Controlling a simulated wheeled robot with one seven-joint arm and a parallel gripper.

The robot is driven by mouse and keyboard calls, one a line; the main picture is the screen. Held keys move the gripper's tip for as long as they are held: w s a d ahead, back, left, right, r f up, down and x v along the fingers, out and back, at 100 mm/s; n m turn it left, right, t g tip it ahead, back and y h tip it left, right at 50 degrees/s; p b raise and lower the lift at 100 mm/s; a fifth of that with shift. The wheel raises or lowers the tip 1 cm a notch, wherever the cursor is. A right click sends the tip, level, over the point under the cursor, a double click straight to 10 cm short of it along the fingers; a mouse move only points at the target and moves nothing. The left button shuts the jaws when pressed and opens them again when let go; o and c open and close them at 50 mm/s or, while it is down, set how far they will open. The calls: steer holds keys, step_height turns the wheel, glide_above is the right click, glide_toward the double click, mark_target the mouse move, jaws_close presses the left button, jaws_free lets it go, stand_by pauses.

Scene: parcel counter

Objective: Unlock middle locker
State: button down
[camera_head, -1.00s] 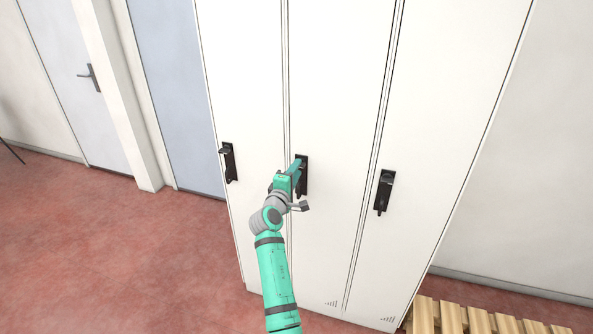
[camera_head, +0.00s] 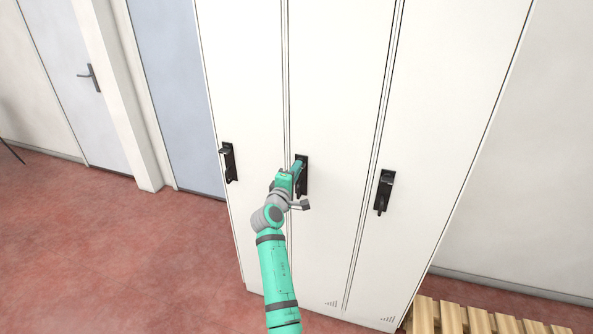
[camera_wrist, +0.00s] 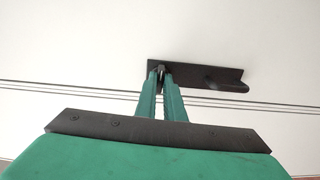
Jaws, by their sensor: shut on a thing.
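The middle locker (camera_head: 333,110) is a tall white door between two others, and it is closed. Its black lock plate with a handle (camera_head: 304,180) sits at the door's left edge, partly hidden by my gripper in the head view. My gripper (camera_head: 298,165) is at the upper part of this plate. In the wrist view the green fingers of my gripper (camera_wrist: 161,76) are close together on a small dark piece (camera_wrist: 161,68) at one end of the lock plate (camera_wrist: 198,72). The handle (camera_wrist: 228,86) at the plate's other end is clear of the fingers.
The left locker handle (camera_head: 229,162) and right locker handle (camera_head: 383,192) stand out on either side. A wooden slatted pallet or bench (camera_head: 480,318) is at the lower right. Red floor (camera_head: 120,250) is open to the left.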

steer(key=m, duration=1.7)
steer(key=shift+m, duration=0.3)
stand_by(0.3)
steer(key=c, duration=1.9)
jaws_free()
steer(key=shift+o, duration=0.2)
steer(key=shift+s, duration=0.1)
